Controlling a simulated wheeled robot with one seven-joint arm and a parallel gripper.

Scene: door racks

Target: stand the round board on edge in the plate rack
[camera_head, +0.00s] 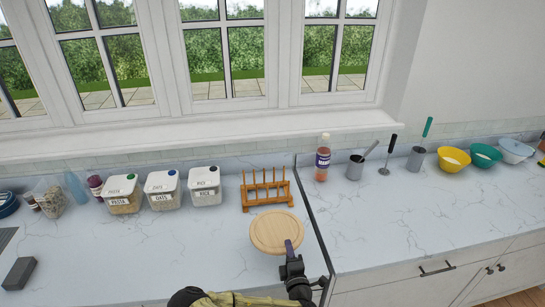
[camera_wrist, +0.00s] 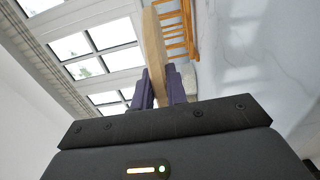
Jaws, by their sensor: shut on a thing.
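The round wooden board (camera_head: 272,232) is pale and shows its flat face in the head view, in front of the plate rack. My gripper (camera_head: 289,248) is shut on the board's near right edge. In the wrist view the board (camera_wrist: 153,45) shows edge-on between the two purple fingers (camera_wrist: 159,88). The orange-brown wooden plate rack (camera_head: 267,192) stands on the counter behind the board, with upright pegs along its back. It also shows at the top of the wrist view (camera_wrist: 176,30). The board looks apart from the rack, but its height above the counter is hard to tell.
White-lidded containers for pasta (camera_head: 122,194), oats (camera_head: 162,190) and rice (camera_head: 205,187) stand left of the rack. A sauce bottle (camera_head: 322,158) and a grey utensil pot (camera_head: 355,167) stand to its right, past a dark counter seam (camera_head: 312,220). The counter (camera_head: 150,250) at front left is mostly clear.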

